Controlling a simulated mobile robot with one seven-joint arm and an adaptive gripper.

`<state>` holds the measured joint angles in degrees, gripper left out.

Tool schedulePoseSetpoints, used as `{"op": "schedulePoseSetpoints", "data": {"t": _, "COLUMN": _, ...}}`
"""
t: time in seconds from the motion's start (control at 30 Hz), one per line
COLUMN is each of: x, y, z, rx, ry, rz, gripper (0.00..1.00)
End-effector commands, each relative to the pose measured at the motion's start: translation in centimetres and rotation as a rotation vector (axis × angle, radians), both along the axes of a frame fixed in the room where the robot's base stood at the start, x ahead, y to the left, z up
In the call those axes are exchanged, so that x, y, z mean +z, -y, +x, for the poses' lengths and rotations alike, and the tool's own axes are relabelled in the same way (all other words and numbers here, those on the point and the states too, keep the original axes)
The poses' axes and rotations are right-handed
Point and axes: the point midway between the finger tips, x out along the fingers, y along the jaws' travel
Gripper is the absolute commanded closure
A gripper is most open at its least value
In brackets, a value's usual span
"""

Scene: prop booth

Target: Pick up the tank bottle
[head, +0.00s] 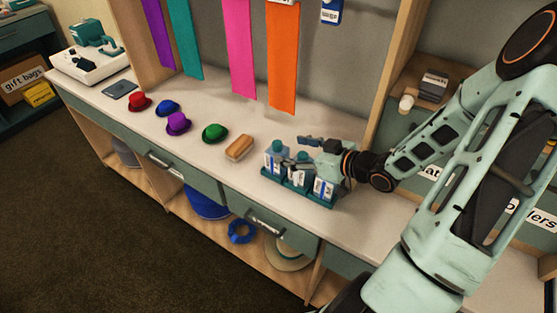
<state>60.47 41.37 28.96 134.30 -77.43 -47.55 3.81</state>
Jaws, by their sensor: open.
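A teal rack (287,186) on the counter holds bottles with teal caps and white-and-blue labels. One bottle (275,157) stands at the rack's left end and another (324,186) at its right end; a third is between them, partly covered by my gripper. The labels are too small to read, so I cannot tell which is the tank bottle. My gripper (299,152) is open and reaches in from the right, with its fingers over the middle of the rack. Whether a finger touches a bottle is not clear.
A brown brush-like block (239,148) lies left of the rack. Small green (214,133), purple (178,123), blue (168,108) and red (139,102) hats sit farther left. An orange strip (283,60) hangs behind. A wooden upright (393,75) stands behind my arm.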

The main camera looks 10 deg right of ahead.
Motion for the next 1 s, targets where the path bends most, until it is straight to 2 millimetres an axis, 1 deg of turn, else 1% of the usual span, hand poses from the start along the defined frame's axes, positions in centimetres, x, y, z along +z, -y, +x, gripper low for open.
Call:
{"op": "schedulePoseSetpoints", "data": {"t": 0.1, "x": -0.5, "y": -0.7, "z": 1.0, "rx": 0.0, "ry": 0.001, "rz": -0.001, "gripper": 0.36}}
{"op": "schedulePoseSetpoints", "data": {"t": 0.27, "x": -0.9, "y": -1.5, "z": 1.8, "rx": 0.002, "ry": 0.0, "rz": 0.001, "gripper": 0.36}}
{"op": "schedulePoseSetpoints", "data": {"t": 0.5, "x": -2.1, "y": -3.5, "z": 4.5, "rx": 0.002, "ry": 0.0, "rz": 0.0, "gripper": 0.36}}
{"op": "schedulePoseSetpoints", "data": {"t": 0.63, "x": -2.4, "y": -3.9, "z": 5.0, "rx": 0.0, "ry": -0.001, "rz": -0.002, "gripper": 0.36}}
{"op": "schedulePoseSetpoints", "data": {"t": 0.83, "x": -2.4, "y": -3.9, "z": 5.0, "rx": -0.001, "ry": -0.001, "rz": -0.002, "gripper": 0.36}}
{"op": "schedulePoseSetpoints", "data": {"t": 1.0, "x": -2.4, "y": -3.8, "z": 5.0, "rx": -0.001, "ry": -0.001, "rz": -0.002, "gripper": 0.55}}
